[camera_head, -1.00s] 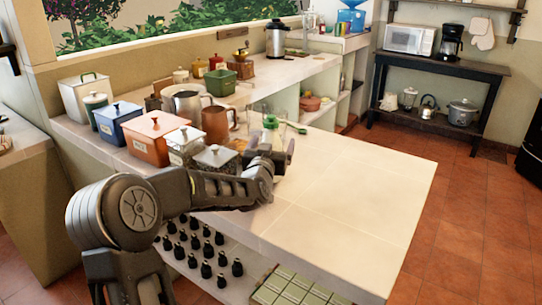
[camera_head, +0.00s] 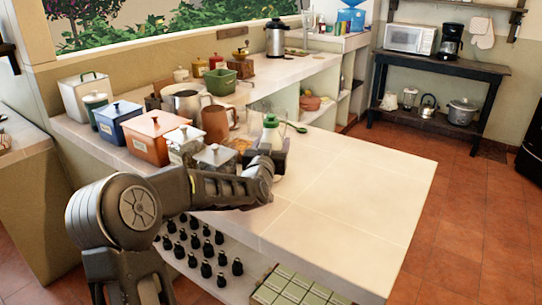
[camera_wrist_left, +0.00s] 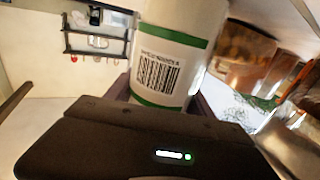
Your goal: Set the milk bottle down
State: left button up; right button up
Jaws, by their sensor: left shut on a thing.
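The milk bottle (camera_head: 271,132) is white with a green cap and shows above my left gripper (camera_head: 268,156) in the head view. My left gripper is shut on it, over the white counter (camera_head: 350,190). In the left wrist view the bottle (camera_wrist_left: 170,60) fills the upper middle, with green bands and a barcode label, between the fingers of the gripper (camera_wrist_left: 165,100). The bottle's base is hidden, so I cannot tell whether it touches the counter. My right gripper is not in view.
Lidded canisters, including an orange one (camera_head: 154,138) and a grey one (camera_head: 215,158), stand left of the gripper. The counter's right side is clear.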

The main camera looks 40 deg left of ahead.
pick_arm(q)
grip_shut()
jog(key=shift+r, duration=0.1)
dwell(0.3)
notch_tip(320, 180, up, 10)
dwell(0.5)
dwell(0.5)
